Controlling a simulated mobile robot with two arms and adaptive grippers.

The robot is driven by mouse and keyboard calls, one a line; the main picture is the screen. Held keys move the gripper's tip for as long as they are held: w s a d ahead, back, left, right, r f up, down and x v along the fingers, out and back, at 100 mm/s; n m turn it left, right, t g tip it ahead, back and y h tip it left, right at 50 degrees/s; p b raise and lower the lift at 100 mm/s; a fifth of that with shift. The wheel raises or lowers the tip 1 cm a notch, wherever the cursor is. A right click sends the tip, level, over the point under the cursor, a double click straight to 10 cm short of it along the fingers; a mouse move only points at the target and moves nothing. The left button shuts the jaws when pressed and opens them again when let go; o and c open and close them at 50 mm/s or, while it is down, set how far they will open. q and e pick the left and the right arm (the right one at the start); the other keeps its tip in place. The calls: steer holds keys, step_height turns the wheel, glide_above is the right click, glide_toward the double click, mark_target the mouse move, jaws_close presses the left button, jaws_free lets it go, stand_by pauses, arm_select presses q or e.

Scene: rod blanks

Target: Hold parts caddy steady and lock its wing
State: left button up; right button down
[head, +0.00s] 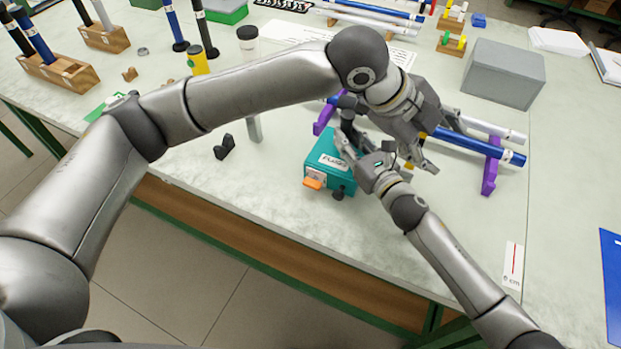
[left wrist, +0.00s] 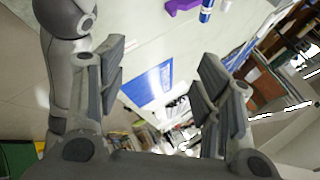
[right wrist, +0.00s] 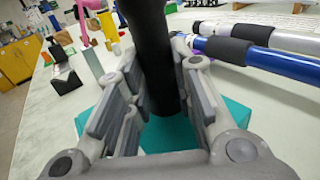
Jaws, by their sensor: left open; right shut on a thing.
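The parts caddy is a teal box (head: 325,151) with a white label, near the table's front edge. An orange wing (head: 313,183) sticks out at its front, beside a dark knob (head: 338,194). My right gripper (head: 350,140) is over the caddy, shut on its upright black handle (right wrist: 150,50); the teal body shows below in the right wrist view (right wrist: 170,135). My left gripper (head: 448,146) is open and empty, above the table to the right of the caddy and apart from it. Whether the wing is locked cannot be told.
Blue (head: 470,149) and white rods lie on purple stands (head: 490,176) behind and right of the caddy. A black V-shaped rest (head: 225,148) stands to its left. A grey box (head: 503,72) is at the back right.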

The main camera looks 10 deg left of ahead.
arm_select(q)
steer(key=w+a+f+m+y, duration=0.4)
steer(key=a+m, duration=0.1)
steer(key=a, duration=0.5)
steer(key=m+g+y, duration=0.2)
steer(key=m+y, duration=0.2)
steer(key=m, duration=0.4)
glide_above(311, 186)
step_height(311, 186, down, 4)
step_height(311, 186, down, 12)
steer(key=shift+w+r, duration=0.1)
steer(key=shift+r, duration=0.15)
steer(key=shift+c, duration=0.2)
